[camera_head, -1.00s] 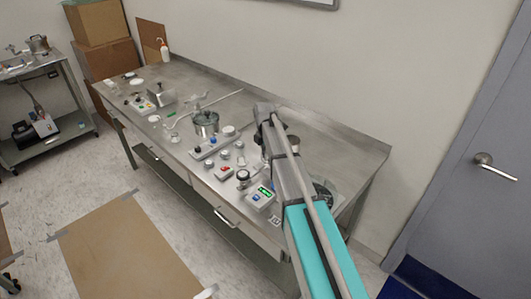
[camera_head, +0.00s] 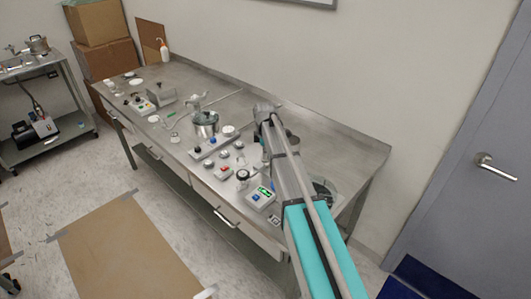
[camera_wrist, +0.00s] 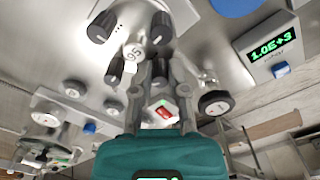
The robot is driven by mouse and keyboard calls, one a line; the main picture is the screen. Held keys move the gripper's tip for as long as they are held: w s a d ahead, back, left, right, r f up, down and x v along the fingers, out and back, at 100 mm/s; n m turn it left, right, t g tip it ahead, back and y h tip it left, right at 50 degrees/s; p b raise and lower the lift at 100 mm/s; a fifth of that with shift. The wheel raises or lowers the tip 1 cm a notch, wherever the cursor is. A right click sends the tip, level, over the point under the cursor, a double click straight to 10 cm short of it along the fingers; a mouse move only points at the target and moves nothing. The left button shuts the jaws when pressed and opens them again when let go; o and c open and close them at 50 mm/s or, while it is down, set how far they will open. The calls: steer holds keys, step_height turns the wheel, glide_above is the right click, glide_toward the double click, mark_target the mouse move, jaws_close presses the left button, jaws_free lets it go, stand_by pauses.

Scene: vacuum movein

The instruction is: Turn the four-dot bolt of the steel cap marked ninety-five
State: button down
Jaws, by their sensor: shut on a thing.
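The steel cap marked 95 (camera_wrist: 134,50) shows in the wrist view as a shiny plate with several black bolt knobs around its number label. Its knobs include an upper left one (camera_wrist: 102,26), an upper right one (camera_wrist: 161,28) and a lower left one (camera_wrist: 114,70). My gripper (camera_wrist: 159,68) reaches up from below, its two grey fingers closed on the lower right black bolt (camera_wrist: 158,70). The fingers partly cover that bolt. I cannot read dots on the knobs. In the head view my arm hides the gripper and most of the cap.
A display box (camera_wrist: 268,48) reading 1.0E+3 stands at the wrist view's upper right. A round black-rimmed gauge (camera_wrist: 215,102) and a red-switch box (camera_wrist: 164,112) sit near my fingers. In the head view, a steel pot (camera_head: 205,124) and small controls crowd the steel bench (camera_head: 330,140).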

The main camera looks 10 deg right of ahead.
steer(key=shift+w, duration=0.1)
steer(key=c, duration=0.6)
jaws_free()
steer(key=shift+c, duration=0.2)
steer(key=shift+a, duration=0.1)
